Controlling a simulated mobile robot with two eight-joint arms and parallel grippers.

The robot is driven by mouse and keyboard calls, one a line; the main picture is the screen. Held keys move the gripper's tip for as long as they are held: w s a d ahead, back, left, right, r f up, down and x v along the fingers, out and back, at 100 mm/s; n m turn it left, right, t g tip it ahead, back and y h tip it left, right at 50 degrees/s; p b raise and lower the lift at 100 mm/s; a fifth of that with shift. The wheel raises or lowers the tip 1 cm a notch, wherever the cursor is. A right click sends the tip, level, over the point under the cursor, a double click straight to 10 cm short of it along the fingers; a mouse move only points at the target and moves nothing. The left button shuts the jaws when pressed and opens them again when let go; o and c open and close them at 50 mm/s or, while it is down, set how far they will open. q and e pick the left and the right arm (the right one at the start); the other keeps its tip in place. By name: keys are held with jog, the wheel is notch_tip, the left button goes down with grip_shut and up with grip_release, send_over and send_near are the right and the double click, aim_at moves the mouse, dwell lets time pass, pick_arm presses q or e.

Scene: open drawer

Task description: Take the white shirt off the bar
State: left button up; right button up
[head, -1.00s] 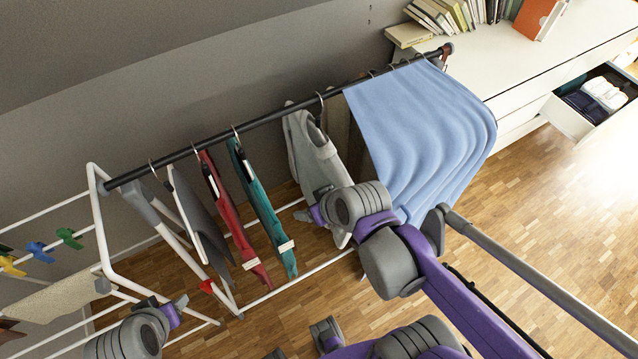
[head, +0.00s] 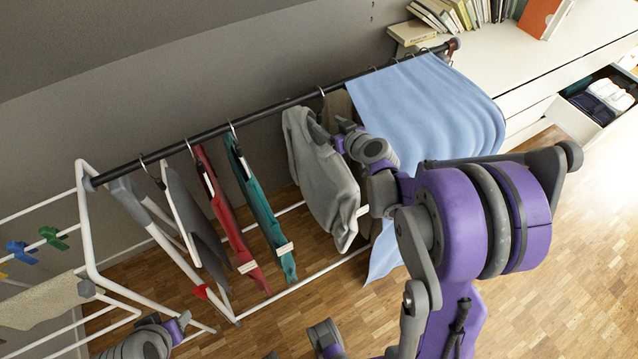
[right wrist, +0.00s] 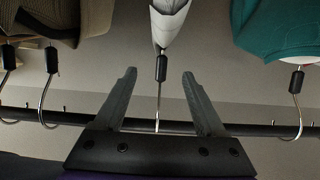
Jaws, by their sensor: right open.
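The white shirt (head: 325,175), greyish in this light, hangs from the dark bar (head: 270,115) between the teal garment and the blue cloth. My right gripper (head: 334,134) is at the shirt's upper part, just below the bar. In the right wrist view the picture is upside down. The open right gripper (right wrist: 160,100) has its fingers on either side of the thin metal hanger hook (right wrist: 159,105), apart from it. The shirt's narrow white top (right wrist: 168,25) shows beyond the hook. My left gripper (head: 170,325) is at the bottom left, partly out of frame; its jaws are unclear.
Teal (head: 262,210) and red (head: 228,215) garments hang left of the shirt. A blue cloth (head: 430,105) hangs to its right, close to my right arm. The white rack frame (head: 90,220) stands left. An open drawer (head: 572,118) is at the right.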

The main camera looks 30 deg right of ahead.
aim_at(321, 122)
jog(key=x, duration=0.6)
jog(key=shift+s+a+f, duration=0.1)
jog(key=shift+s+f, duration=0.1)
jog(key=shift+f, duration=0.15)
grip_shut()
jog(key=shift+r, duration=0.1)
dwell(1.0)
